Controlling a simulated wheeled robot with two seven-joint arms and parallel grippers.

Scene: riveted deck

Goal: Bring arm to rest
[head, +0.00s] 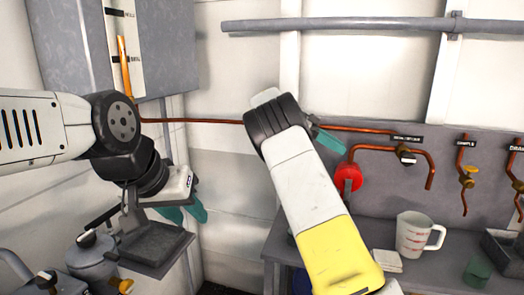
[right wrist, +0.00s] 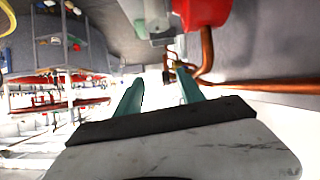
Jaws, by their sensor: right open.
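My right arm rises from the bottom of the head view, with a yellow and white forearm and a black wrist joint. My right gripper (head: 330,142) is partly hidden behind that wrist, in front of the back panel. In the right wrist view its two teal fingers (right wrist: 158,95) stand apart with nothing held between them. My left arm comes in from the left and bends down at its black joint. My left gripper (head: 187,210) points down and right, its teal fingers apart and no object visible in them, beside a small grey shelf.
A red round valve part (head: 347,178) and copper pipes (head: 375,148) are close to my right gripper. A measuring jug (head: 413,236) and a green block (head: 478,271) stand on the bench at right. The grey shelf (head: 150,245) and a canister (head: 92,262) are near my left gripper.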

